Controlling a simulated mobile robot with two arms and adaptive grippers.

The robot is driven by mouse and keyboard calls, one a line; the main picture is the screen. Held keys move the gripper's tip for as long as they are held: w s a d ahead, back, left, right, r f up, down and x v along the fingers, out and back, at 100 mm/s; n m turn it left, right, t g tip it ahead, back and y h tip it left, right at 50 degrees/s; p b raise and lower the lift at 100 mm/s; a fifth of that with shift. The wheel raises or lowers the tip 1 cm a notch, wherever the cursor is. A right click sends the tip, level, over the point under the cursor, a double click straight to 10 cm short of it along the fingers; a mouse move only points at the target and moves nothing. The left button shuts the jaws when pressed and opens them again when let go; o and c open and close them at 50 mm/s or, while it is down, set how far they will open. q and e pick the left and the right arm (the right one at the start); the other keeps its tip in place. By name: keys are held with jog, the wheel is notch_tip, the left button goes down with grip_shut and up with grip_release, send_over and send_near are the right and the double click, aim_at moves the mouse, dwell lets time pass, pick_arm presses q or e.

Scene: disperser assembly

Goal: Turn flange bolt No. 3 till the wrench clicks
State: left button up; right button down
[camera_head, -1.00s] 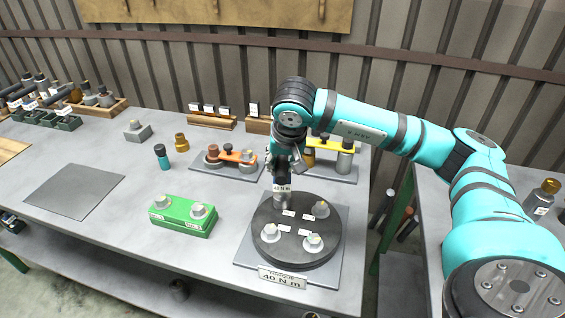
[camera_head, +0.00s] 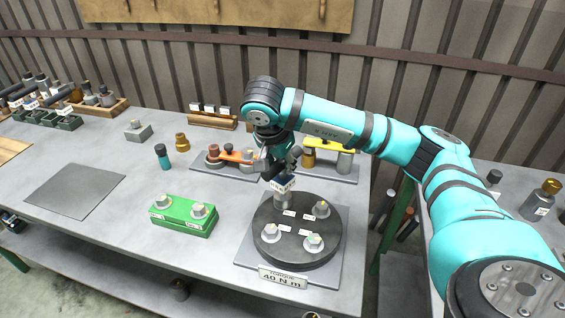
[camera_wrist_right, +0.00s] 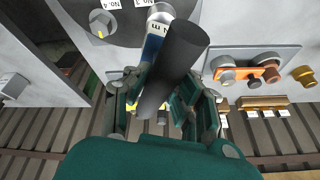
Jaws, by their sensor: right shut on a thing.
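My right gripper (camera_head: 281,168) is shut on the torque wrench (camera_head: 284,184), over the far-left part of the round black flange (camera_head: 295,222). In the right wrist view the wrench has a black handle (camera_wrist_right: 172,70), a blue band with a white "N m" label, and a silver lower end (camera_wrist_right: 160,13). That end is at the bolt spot beside the "No.3" label (camera_wrist_right: 148,3); the bolt under it is hidden. Bolt No. 4 (camera_wrist_right: 102,23) shows beside it with a yellow mark. Three other silver bolts, one at the front (camera_head: 313,242), are uncovered. My left gripper is out of view.
The flange sits on a grey plate with a "40 N m" sign (camera_head: 283,277). Behind are holders with an orange bar (camera_head: 229,154) and a yellow bar (camera_head: 331,143). The left-middle table is mostly clear.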

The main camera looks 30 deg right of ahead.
jog(key=shift+r, duration=0.1)
dwell(0.3)
jog(key=shift+r, duration=0.15)
jog(key=shift+r+p, duration=1.45)
jog(key=shift+r, duration=0.85)
